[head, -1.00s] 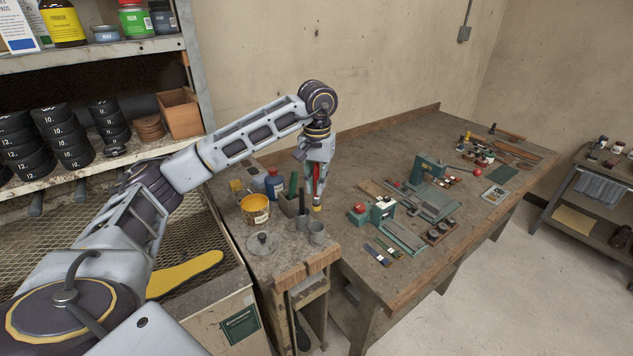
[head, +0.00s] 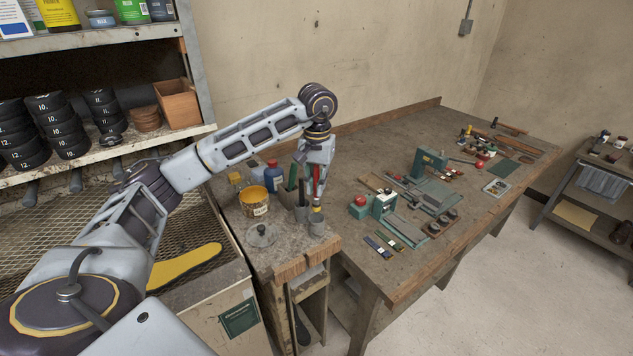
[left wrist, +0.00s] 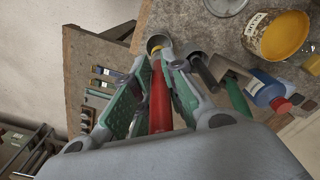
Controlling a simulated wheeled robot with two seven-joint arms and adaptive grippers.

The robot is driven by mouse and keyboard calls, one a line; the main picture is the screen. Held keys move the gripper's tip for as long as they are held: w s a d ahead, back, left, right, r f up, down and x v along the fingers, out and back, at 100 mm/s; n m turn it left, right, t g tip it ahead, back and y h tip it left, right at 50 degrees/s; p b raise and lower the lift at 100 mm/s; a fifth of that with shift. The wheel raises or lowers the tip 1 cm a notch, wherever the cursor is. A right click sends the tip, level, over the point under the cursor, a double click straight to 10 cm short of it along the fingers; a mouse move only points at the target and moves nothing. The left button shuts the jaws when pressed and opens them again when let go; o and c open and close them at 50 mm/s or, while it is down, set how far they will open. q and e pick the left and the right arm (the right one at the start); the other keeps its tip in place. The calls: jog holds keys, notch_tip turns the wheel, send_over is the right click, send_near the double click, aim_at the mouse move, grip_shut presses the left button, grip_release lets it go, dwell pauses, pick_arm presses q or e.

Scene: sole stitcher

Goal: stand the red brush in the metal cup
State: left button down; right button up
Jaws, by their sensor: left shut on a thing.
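The red brush (head: 316,180) is held nearly upright in my left gripper (head: 317,192), which is shut on it. Its red handle also shows between the fingers in the left wrist view (left wrist: 160,105). The brush's yellowish lower end points down at the metal cup (head: 317,226), a small grey cup near the bench's front corner. In the left wrist view the brush end lines up with the mouth of the cup (left wrist: 157,42). I cannot tell whether the end is just above the rim or slightly inside. My right gripper is not in view.
A second grey holder (head: 301,212) stands close left of the cup, with a green-handled tool (head: 293,177) nearby. The bench right of the cup holds stitching equipment.

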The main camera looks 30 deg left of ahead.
aim_at(317, 168)
pick_arm(q)
jog(key=shift+f+b, duration=1.9)
jog(key=shift+f, duration=1.65)
jog(key=c, duration=1.4)
grip_release()
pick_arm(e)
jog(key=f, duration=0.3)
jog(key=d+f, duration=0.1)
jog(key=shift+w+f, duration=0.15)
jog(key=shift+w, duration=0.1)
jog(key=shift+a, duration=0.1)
pick_arm(q)
jog(key=shift+r, duration=0.1)
jog(key=shift+r, duration=5.8)
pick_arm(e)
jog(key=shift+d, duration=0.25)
